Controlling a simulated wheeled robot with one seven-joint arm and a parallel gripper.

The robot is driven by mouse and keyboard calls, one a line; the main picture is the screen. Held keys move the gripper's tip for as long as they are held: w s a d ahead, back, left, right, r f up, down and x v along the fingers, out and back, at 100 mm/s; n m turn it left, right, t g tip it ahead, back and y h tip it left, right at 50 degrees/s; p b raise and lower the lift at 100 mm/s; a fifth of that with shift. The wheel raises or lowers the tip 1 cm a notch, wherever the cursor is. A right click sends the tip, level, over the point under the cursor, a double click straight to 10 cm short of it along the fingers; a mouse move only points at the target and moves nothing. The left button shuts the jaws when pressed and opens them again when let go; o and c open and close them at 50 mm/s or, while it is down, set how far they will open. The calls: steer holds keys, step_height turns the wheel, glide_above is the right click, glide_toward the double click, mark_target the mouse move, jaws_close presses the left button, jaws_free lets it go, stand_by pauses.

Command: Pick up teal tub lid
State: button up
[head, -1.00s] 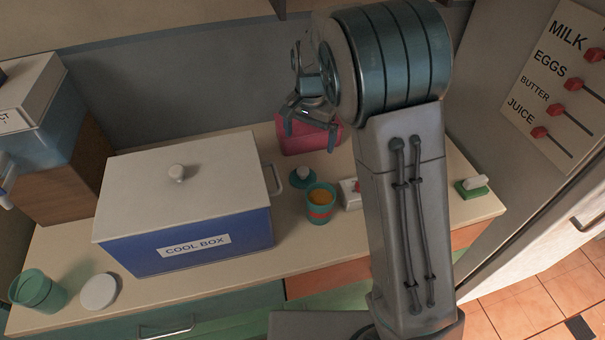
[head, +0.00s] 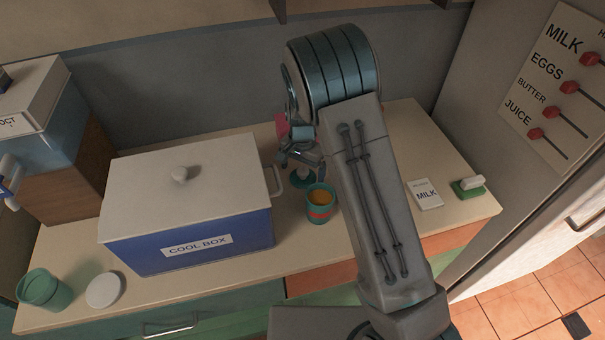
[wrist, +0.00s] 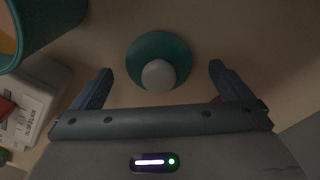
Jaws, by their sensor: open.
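The teal tub lid (head: 302,181) lies on the counter beside the teal tub (head: 320,207), which has a red band and orange contents. In the wrist view the lid (wrist: 160,55) is a teal disc with a pale round knob, lying between and just beyond my fingertips. My gripper (head: 305,168) is above the lid, partly hiding it in the head view. In the wrist view my gripper (wrist: 160,83) is open and empty, one finger on each side of the knob. Whether the fingers are down at knob height is unclear.
The blue cool box (head: 190,238) with a white lid stands left of the tub. A red object (head: 281,126) is behind my gripper. A milk card (head: 424,194) and a green-and-white block (head: 468,187) lie to the right. The tub edge is close by in the wrist view (wrist: 35,35).

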steer(key=shift+d+f, duration=0.1)
steer(key=shift+f, duration=0.8)
steer(key=c, duration=1.1)
steer(key=shift+o, duration=0.2)
steer(key=shift+r, duration=0.1)
